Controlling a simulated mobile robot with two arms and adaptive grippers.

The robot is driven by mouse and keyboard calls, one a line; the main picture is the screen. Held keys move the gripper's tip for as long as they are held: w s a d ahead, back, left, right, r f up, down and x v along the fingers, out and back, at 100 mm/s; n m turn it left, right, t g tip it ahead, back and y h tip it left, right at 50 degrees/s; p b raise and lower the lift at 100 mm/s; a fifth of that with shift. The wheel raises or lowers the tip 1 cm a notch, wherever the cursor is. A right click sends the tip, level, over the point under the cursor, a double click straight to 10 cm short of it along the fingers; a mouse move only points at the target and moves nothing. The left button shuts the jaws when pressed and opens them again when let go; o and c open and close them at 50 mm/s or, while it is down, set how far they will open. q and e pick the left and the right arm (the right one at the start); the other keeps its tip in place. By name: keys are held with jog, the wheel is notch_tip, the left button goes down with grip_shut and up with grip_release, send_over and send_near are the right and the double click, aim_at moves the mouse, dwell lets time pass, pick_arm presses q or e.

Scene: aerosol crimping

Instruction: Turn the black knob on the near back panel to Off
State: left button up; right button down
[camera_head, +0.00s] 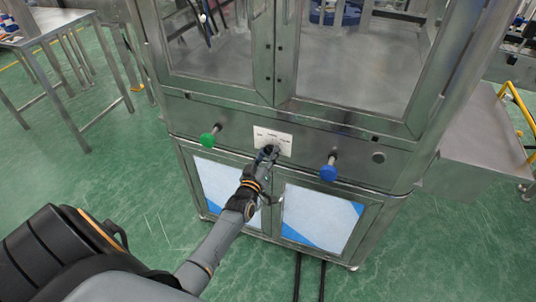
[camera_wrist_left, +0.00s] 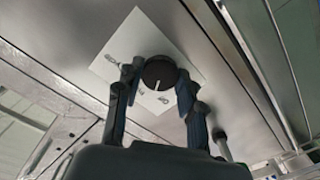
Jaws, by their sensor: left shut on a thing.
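The black knob (camera_wrist_left: 160,72) sits on a white label plate (camera_head: 285,140) on the steel panel. The plate also shows in the left wrist view (camera_wrist_left: 117,47). A white mark on the knob points toward the lower part of the wrist picture. My left gripper (camera_head: 268,150) reaches the plate from below, and its fingers (camera_wrist_left: 158,80) lie on both sides of the knob, shut on it. In the head view the gripper hides most of the knob. The label's words are too small to read. My right gripper is in neither view.
A green knob (camera_head: 208,139) sticks out left of the plate and a blue knob (camera_head: 329,171) to its right. A small round fitting (camera_head: 378,157) is farther right. Glass doors are above, cabinet doors below. A steel table (camera_head: 45,22) stands at the left; the green floor in front is clear.

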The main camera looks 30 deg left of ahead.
pick_arm(q)
jog(key=shift+n, duration=2.1)
jog(key=o, duration=1.2)
jog(key=shift+c, duration=0.2)
jog(key=v, duration=1.2)
jog(key=shift+f, duration=0.15)
